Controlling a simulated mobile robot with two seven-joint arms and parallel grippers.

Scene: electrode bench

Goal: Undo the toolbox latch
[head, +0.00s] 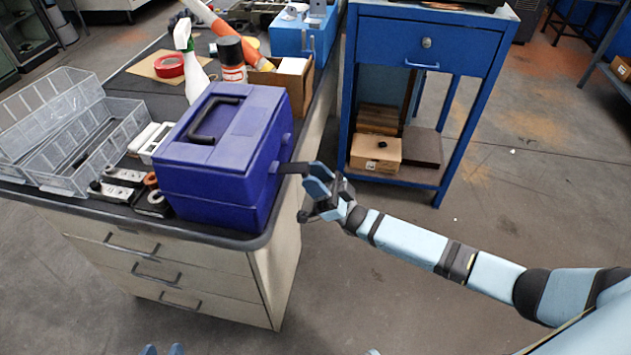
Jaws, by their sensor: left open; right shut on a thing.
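The blue toolbox (216,165) stands closed on the bench's near right corner, with a black handle on its lid. My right gripper (312,180) is beside that side, past the bench edge, shut on the latch's outer end. The fingers partly hide that end.
A clear plastic organizer (60,185) lies open at left. Small parts sit beside the toolbox. A blue cabinet (425,60) stands to the right.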

